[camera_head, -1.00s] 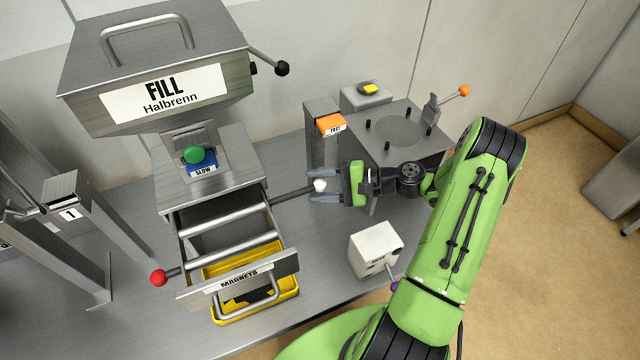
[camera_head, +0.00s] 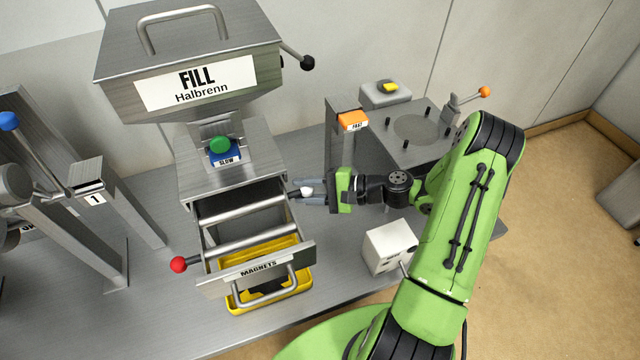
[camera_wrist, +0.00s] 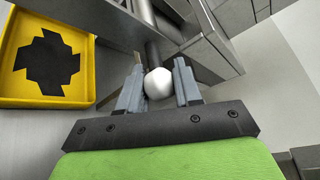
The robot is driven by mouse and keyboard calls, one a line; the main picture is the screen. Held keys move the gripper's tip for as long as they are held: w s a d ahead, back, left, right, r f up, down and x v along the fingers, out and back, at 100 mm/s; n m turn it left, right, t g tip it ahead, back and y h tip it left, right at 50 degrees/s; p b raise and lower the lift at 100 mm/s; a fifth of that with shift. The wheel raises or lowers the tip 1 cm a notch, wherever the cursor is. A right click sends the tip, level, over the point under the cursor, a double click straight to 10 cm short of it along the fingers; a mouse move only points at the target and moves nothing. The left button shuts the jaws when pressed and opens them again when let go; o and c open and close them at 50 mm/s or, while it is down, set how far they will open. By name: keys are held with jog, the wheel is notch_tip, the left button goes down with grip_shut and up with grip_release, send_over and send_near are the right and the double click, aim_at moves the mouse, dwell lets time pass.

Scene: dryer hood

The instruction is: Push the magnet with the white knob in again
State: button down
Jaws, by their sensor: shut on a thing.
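The white knob (camera_head: 307,191) sits at the right end of the rear magnet bar (camera_head: 240,210), close to the right side of the steel MAGNETS housing (camera_head: 262,266). My gripper (camera_head: 308,191) is shut on the white knob, reaching it from the right. In the wrist view the knob (camera_wrist: 159,83) lies between my two grey fingers (camera_wrist: 158,88), with its dark rod running up into the housing wall. A short length of rod still shows between knob and wall. The front magnet bar (camera_head: 250,239) has a red knob (camera_head: 178,264) at its left end.
A yellow tray (camera_head: 240,302) lies under the housing; it also shows in the wrist view (camera_wrist: 88,80). A white box (camera_head: 388,247) stands below my forearm. The post with the orange button (camera_head: 352,120) stands behind my gripper. The FILL hopper (camera_head: 200,75) is above.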

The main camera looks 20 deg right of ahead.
jog(key=shift+a, duration=0.3)
jog(key=shift+d, duration=0.2)
jog(key=c, duration=0.8)
grip_release()
jog(key=shift+a, duration=0.15)
jog(key=shift+d, duration=0.2)
jog(key=p+v, duration=0.1)
jog(key=v, duration=1.4)
jog(key=shift+s+d+r, duration=0.15)
jog(key=shift+s+d, duration=0.05)
jog(key=shift+s, duration=0.05)
